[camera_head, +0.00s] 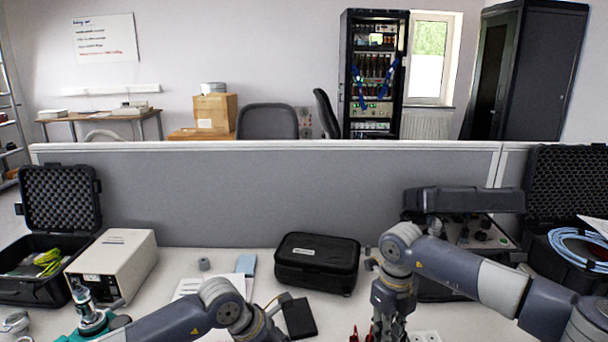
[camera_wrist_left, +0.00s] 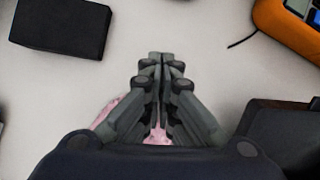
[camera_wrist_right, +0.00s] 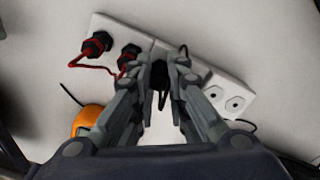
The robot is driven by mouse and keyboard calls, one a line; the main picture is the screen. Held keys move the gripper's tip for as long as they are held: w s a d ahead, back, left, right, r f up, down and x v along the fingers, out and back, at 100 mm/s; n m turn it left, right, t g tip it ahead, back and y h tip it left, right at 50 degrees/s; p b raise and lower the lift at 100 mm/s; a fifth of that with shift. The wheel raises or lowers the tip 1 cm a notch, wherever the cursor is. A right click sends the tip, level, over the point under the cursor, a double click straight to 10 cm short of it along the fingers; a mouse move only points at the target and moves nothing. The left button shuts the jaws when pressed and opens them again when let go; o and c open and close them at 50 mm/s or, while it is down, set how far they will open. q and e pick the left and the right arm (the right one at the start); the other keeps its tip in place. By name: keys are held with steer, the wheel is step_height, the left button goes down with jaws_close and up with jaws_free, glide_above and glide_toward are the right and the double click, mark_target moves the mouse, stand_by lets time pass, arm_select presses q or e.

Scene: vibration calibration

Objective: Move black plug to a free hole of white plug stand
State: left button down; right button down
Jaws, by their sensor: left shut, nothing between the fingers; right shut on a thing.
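The white plug stand (camera_wrist_right: 224,88) lies under my right gripper in the right wrist view, and its edge shows at the bottom of the head view (camera_head: 428,336). Two red-and-black plugs (camera_wrist_right: 97,43) with red leads sit in its left part. Two bare holes (camera_wrist_right: 237,103) show at its right end. My right gripper (camera_wrist_right: 166,66) is over the middle of the stand, shut on a dark thing that appears to be the black plug (camera_wrist_right: 161,76), mostly hidden by the fingers. Whether it is in a hole I cannot tell. My left gripper (camera_wrist_left: 160,60) is shut and empty above the table.
A black box (camera_wrist_left: 62,24) lies near my left gripper. An orange device (camera_wrist_left: 290,28) with a dark lead is beside it. A black case (camera_head: 316,264) stands mid-table, with a beige instrument (camera_head: 112,262) at left. A grey partition (camera_head: 270,195) bounds the table's back.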

steer(key=shift+s+f, duration=0.2)
steer(key=shift+f, duration=0.1)
steer(key=c, duration=1.5)
jaws_free()
steer(key=shift+w+d, duration=0.15)
steer(key=shift+d, duration=0.25)
steer(key=shift+c, duration=0.8)
steer(key=shift+r, duration=0.15)
